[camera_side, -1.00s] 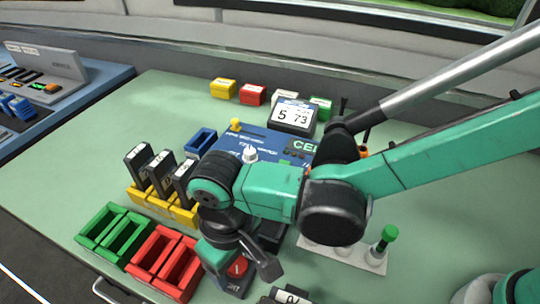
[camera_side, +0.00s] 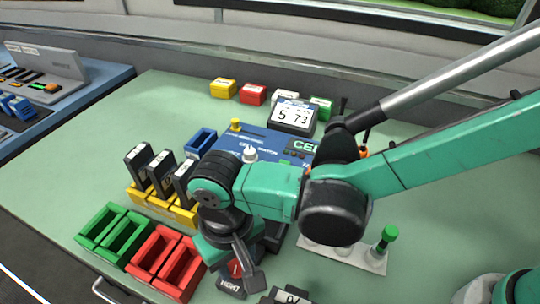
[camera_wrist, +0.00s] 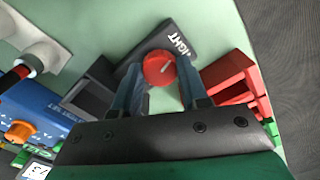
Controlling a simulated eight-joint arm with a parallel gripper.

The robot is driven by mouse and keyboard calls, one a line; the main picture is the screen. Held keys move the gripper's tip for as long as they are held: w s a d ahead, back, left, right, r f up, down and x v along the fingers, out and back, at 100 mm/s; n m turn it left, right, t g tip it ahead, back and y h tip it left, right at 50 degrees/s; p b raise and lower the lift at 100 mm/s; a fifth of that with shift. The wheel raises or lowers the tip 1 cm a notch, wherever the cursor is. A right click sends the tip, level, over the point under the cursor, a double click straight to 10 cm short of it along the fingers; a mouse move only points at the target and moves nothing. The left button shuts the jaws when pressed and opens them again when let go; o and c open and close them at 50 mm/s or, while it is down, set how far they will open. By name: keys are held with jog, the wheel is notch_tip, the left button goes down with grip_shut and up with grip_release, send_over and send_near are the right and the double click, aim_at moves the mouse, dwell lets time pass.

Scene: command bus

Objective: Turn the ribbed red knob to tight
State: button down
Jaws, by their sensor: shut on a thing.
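The red knob (camera_wrist: 158,68) sits on a dark block (camera_wrist: 183,38) whose white label is partly hidden and reads "IGHT". A pale pointer line on the knob aims toward the upper right in the wrist view. My gripper (camera_wrist: 160,82) is shut on the knob, one finger on each side. In the side view the knob (camera_side: 235,268) shows only as a small red patch behind a finger of my gripper (camera_side: 238,266). The knob's ribs are too small to make out.
Red bins (camera_side: 165,262) and green bins (camera_side: 115,232) stand left of the knob block. Yellow holders (camera_side: 165,203) with black modules are behind them. A blue panel (camera_side: 262,150) lies further back. A dark labelled block (camera_side: 288,295) is close at the front right.

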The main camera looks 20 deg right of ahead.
aim_at(237, 262)
jog(key=shift+m, duration=1.5)
jog(key=shift+c, duration=2.3)
grip_release()
jog(key=shift+r, duration=2.85)
